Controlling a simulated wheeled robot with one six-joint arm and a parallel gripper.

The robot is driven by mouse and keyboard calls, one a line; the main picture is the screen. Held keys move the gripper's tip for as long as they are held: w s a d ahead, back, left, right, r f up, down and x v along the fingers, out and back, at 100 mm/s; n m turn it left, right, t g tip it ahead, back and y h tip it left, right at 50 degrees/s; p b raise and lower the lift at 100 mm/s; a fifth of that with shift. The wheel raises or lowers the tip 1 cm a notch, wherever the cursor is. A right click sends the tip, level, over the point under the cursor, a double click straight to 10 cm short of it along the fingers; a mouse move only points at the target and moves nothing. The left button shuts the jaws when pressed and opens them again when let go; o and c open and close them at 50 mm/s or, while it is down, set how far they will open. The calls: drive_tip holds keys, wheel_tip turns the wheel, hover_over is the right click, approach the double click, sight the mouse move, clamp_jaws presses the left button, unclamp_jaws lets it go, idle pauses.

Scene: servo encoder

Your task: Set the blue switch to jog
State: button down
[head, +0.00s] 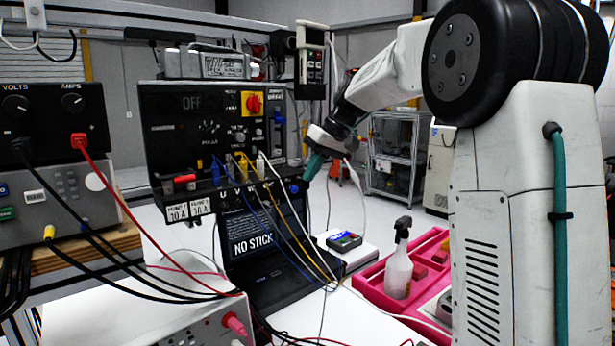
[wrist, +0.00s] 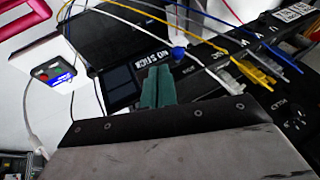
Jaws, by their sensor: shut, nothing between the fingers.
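The blue switch (head: 294,188) is a small round knob at the lower right of the black panel box (head: 190,130), right of the row of plugs. It also shows in the wrist view (wrist: 179,53), just beyond the fingertips. Small lettering beside it is too small to read, so I cannot tell its setting. My gripper (head: 307,177) has teal fingers and is shut and empty. It points down and left, with its tips close to the switch. In the wrist view, the fingers (wrist: 158,72) end just below and left of the knob. I cannot tell whether they touch it.
Yellow, blue and white cables (wrist: 240,70) plug into the panel beside the switch and hang down. A black laptop-like case (head: 250,235) stands below. A small device with coloured buttons (head: 344,240), a spray bottle (head: 399,262) and a pink tray (head: 432,243) lie right.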

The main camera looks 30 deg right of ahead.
drive_tip(key=v, duration=1.1)
drive_tip(key=shift+w+d, duration=0.25)
drive_tip(key=shift+d, duration=0.15)
drive_tip(key=shift+f, duration=0.15)
